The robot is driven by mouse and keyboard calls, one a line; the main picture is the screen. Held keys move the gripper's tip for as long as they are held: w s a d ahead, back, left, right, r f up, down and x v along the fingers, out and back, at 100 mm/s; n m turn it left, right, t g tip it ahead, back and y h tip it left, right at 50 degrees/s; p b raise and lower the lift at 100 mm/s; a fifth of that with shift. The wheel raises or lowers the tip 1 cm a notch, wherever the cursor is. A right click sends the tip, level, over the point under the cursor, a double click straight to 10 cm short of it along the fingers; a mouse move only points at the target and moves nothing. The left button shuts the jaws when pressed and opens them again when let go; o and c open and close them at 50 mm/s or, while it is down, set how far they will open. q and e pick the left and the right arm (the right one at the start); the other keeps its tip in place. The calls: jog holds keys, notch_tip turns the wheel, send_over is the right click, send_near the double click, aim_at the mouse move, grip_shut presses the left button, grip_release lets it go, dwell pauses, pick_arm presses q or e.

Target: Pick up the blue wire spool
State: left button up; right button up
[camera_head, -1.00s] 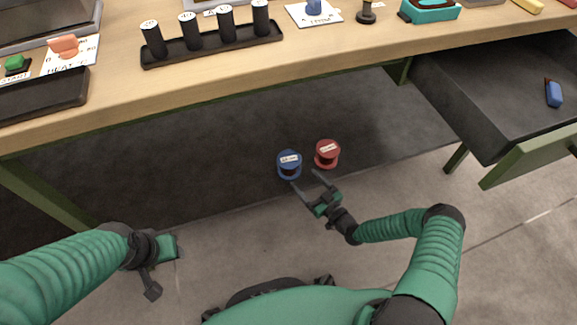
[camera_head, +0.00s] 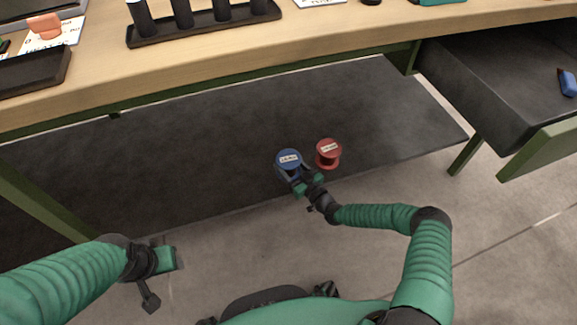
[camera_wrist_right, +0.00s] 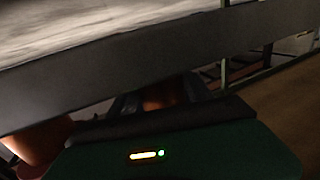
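The blue wire spool (camera_head: 288,159) stands upright on the dark shelf under the table, with a white label on top. My right gripper (camera_head: 292,173) is at its near side, with its fingers spread to either side of the spool's body below the top flange. In the right wrist view a copper-coloured winding (camera_wrist_right: 165,92) shows between the dark fingers; the picture is dim and contact is not clear. My left gripper (camera_head: 152,285) is low at the left, away from the spool; its fingers are not clear.
A red spool (camera_head: 328,152) stands just right of the blue one, close to my right gripper. The wooden tabletop (camera_head: 200,75) overhangs the back of the shelf (camera_head: 190,160). An open drawer (camera_head: 490,100) juts out at the right. The shelf left of the spools is clear.

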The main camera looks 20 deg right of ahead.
grip_shut()
jog(key=shift+r, duration=0.1)
dwell(0.3)
